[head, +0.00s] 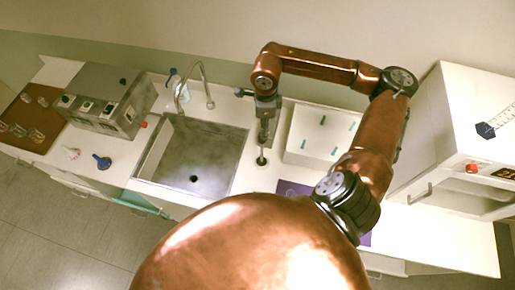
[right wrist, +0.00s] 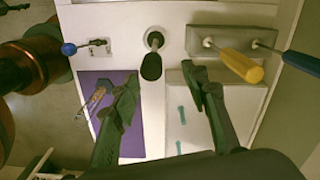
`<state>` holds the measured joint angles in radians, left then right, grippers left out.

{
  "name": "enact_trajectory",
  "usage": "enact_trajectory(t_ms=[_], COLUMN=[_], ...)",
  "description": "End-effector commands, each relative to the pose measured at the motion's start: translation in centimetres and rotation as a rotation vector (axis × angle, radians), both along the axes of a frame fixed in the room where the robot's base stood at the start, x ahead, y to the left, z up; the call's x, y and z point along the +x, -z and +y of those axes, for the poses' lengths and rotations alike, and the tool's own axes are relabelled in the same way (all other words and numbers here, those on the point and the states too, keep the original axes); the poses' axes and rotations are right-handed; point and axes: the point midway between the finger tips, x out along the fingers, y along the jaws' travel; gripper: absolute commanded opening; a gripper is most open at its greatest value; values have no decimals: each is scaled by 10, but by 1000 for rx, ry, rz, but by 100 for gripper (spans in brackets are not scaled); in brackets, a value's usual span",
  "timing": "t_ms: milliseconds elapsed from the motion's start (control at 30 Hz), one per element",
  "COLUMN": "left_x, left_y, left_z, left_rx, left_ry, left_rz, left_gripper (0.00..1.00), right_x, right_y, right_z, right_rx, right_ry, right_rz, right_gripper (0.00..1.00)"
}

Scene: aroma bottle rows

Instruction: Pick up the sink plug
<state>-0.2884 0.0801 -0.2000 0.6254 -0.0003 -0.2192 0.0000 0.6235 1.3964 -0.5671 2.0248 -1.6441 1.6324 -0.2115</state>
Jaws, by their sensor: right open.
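What looks like the sink plug (head: 262,160) is a small round piece with an upright stem, on the white counter just right of the sink. In the right wrist view it shows as a dark handle (right wrist: 151,66) rising from a pale round base. My right gripper (head: 265,138) points down at the counter, just behind the plug. In the right wrist view its two fingers (right wrist: 163,90) are spread with nothing between them, and the plug stands beyond the fingertips, apart from them. My left gripper is not in view.
The metal sink (head: 200,150) with its tap (head: 200,80) lies left. A white box with green pegs (head: 325,135) and a purple mat (head: 290,188) lie right. A grey block (right wrist: 203,42) holds yellow (right wrist: 241,66) and blue-handled (right wrist: 303,62) tools. A blue-knobbed tool (right wrist: 69,48) lies nearby.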

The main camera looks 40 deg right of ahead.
Motion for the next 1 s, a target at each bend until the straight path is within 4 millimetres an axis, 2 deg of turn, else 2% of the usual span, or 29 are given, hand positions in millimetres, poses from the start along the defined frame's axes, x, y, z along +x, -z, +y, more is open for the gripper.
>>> enact_trajectory(t_ms=[300, 433, 600, 867, 1000], left_x=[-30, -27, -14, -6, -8], left_y=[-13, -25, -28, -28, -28], left_z=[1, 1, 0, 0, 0], left_rx=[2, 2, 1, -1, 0], left_ry=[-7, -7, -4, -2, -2], left_rz=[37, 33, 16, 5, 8], left_gripper=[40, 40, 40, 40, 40], right_x=[-1, -4, -3, -3, -3], right_y=[32, 51, 70, 73, 73], right_z=[8, 13, 11, 10, 10], right_rx=[2, 3, 0, 0, -1], right_ry=[-8, -8, -4, -3, -3], right_rz=[5, 4, 2, 0, 1], right_gripper=[41, 41, 41, 41, 32])
